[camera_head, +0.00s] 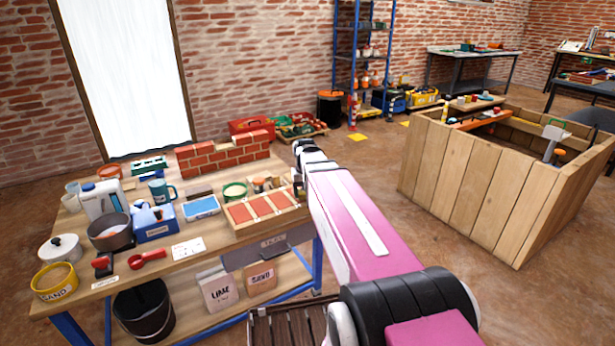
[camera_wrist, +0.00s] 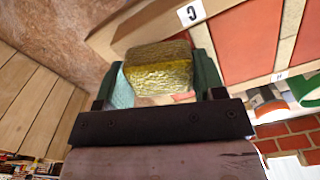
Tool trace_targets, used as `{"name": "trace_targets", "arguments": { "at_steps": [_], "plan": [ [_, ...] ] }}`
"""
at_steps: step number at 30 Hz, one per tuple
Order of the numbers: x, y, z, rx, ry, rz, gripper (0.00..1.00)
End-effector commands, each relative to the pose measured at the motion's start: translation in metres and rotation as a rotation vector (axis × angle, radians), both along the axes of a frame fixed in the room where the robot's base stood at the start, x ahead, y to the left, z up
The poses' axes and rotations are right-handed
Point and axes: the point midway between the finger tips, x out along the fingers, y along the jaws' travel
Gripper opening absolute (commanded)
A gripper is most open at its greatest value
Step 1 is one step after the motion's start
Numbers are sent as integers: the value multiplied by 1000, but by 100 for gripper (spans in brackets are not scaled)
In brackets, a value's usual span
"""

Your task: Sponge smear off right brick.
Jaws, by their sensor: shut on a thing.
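My gripper (camera_wrist: 158,78) is shut on a yellow sponge (camera_wrist: 160,75) in the wrist view, with a pale teal piece beside the left finger. The sponge is near the wooden edge of the brick panel (camera_wrist: 120,35), beside a red brick (camera_wrist: 245,45) near a "C" label; I cannot tell whether it touches. In the head view the panel with three red bricks lies on the table, and its right brick (camera_head: 281,200) is at the end nearest my arm. My gripper is mostly hidden there by my arm. I cannot make out a smear.
The table (camera_head: 215,262) holds a small brick wall (camera_head: 225,152), a blue tray (camera_head: 201,207), a blue mug (camera_head: 162,191), a pot (camera_head: 110,232) and a sand tub (camera_head: 55,282). A large wooden crate (camera_head: 460,180) stands to the right, with open floor between.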

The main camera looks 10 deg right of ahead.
Motion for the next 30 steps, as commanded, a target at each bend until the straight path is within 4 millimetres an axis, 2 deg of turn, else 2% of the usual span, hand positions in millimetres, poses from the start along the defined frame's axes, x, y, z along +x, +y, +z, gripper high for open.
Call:
{"name": "trace_targets", "arguments": {
  "at_steps": [1, 24, 30],
  "plan": [
    [-6, 0, 0, 0, 0, 0, 41],
    [-9, 0, 68, 0, -1, 0, 41],
    [-9, 0, 73, 0, 0, 1, 41]
  ]
}}
